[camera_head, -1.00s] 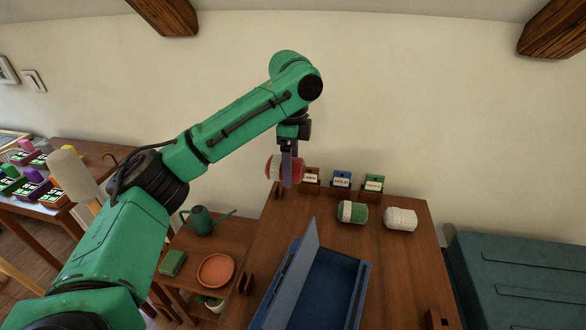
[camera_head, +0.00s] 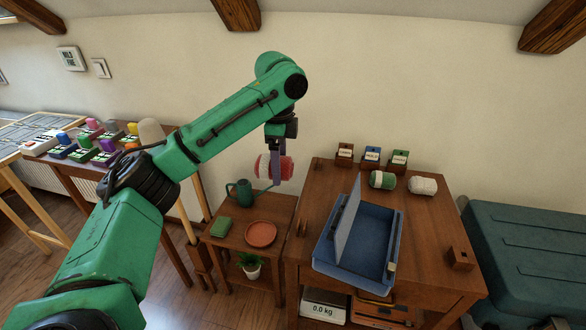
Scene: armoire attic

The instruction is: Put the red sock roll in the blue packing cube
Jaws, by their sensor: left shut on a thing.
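The red sock roll (camera_head: 265,167), with a pale band, is held in the air by my left gripper (camera_head: 276,174), which is shut on it. The roll is left of the wooden table's back left corner, above the low side table. The blue packing cube (camera_head: 367,244) lies on the wooden table, down and right of the gripper. Its lid (camera_head: 348,220) stands up along the left side, and the inside that shows looks empty. My right gripper is not in view.
A green roll (camera_head: 383,180) and a white roll (camera_head: 423,186) lie behind the cube, before several small labelled boxes (camera_head: 372,155). A wooden block (camera_head: 460,258) stands at the right. A watering can (camera_head: 240,192) and orange dish (camera_head: 261,234) sit on the side table (camera_head: 228,249).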

